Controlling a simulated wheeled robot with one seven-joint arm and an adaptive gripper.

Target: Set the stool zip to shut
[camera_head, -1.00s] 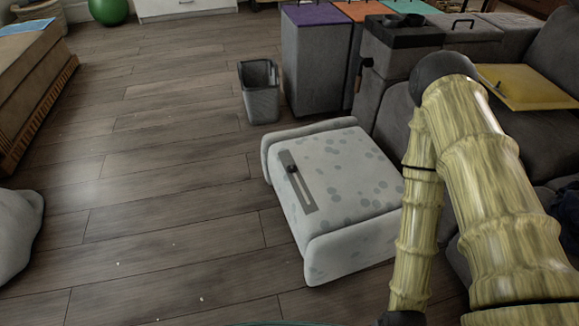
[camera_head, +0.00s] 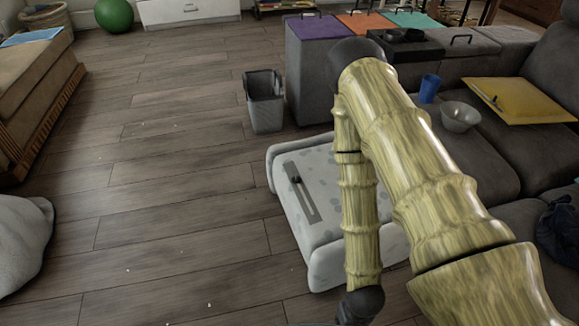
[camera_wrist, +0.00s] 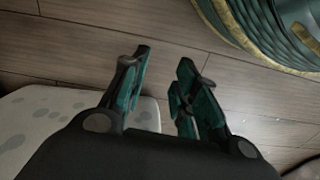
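The stool (camera_head: 322,262) is a pale, grey-spotted padded block on the floor, in the lower middle of the head view. A grey zip strip (camera_head: 305,198) runs along its top, with a dark slider (camera_head: 296,181) near the strip's far end. My arm hides the stool's right part. In the wrist view, my gripper (camera_wrist: 162,68) has its two green fingers apart with nothing between them. It is over the floor beside the spotted stool (camera_wrist: 42,122), which shows at the left. The zip is not seen in the wrist view. My gripper is out of the head view.
A grey bin (camera_head: 265,104) stands behind the stool. A grey sofa (camera_head: 465,160) at the right holds a blue cup (camera_head: 429,88), a bowl (camera_head: 460,117) and a yellow board (camera_head: 515,101). The wooden floor (camera_head: 160,215) left of the stool is mostly clear.

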